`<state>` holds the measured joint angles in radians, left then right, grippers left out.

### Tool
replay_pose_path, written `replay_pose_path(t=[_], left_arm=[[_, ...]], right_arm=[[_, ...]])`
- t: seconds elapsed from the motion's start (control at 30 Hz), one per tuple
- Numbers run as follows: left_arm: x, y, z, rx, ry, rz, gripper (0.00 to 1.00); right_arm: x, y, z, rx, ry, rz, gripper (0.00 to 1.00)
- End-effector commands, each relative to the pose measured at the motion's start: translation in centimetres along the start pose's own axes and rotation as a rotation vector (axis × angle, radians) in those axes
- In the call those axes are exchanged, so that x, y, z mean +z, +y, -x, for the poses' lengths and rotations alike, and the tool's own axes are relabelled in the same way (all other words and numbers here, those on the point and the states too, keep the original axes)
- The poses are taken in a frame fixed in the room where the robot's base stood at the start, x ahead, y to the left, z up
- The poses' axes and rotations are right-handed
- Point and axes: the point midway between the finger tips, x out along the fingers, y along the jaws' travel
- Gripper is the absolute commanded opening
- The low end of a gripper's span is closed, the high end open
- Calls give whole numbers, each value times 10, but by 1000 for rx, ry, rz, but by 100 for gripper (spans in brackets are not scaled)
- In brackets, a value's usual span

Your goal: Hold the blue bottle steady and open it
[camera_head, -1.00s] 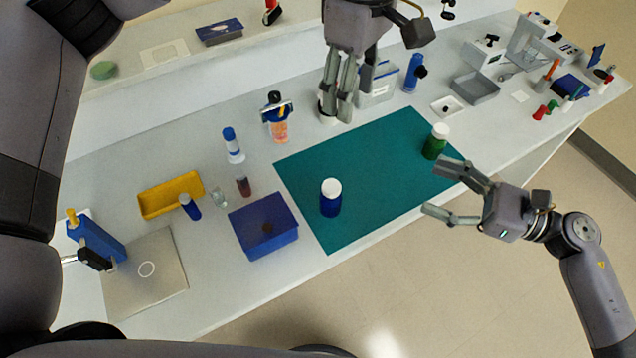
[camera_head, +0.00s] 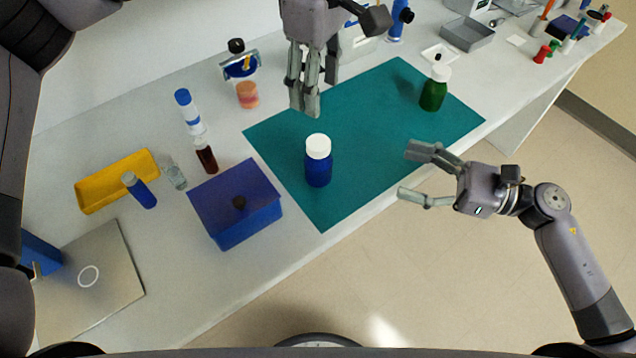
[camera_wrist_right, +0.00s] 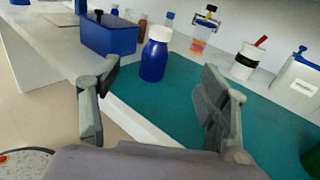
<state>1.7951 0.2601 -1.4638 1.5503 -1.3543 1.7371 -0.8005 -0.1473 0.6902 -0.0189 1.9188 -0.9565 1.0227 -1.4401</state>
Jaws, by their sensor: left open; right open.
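The blue bottle (camera_head: 318,170) with a white cap (camera_head: 318,146) stands upright on the teal mat (camera_head: 365,130). It also shows in the right wrist view (camera_wrist_right: 154,60), beyond and between the fingers. My left gripper (camera_head: 306,112) comes down from the top, fingers pointing down, above the mat's far side behind the bottle. It is open and empty, though its fingers look close together from here. My right gripper (camera_head: 404,172) is open and empty, to the right of the bottle, its fingers pointing at it with a gap between. It also shows in the right wrist view (camera_wrist_right: 162,78).
A green bottle (camera_head: 433,90) with a white cap stands on the mat's right part. A blue box (camera_head: 248,228) sits left of the mat. Several small bottles and a yellow tray (camera_head: 82,196) are further left. A grey tray (camera_head: 468,33) is at the back right.

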Motion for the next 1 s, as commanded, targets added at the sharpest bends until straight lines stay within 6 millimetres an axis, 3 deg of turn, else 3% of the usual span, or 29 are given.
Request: replay_pose_path(t=[0.03,0.1,0.37,0.57,1.0], left_arm=[[0,0,-26,1,0,0,51],[0,0,-36,1,0,0,51],[0,0,-43,1,0,0,51],[0,0,-42,1,0,0,51],[0,0,-42,0,0,0,51]], right_arm=[[-26,0,0,0,0,0,69],[-36,0,0,0,0,1,69],[-43,0,-8,0,-1,2,69],[-41,0,-39,2,-4,3,69],[-41,0,-127,2,-5,2,69]])
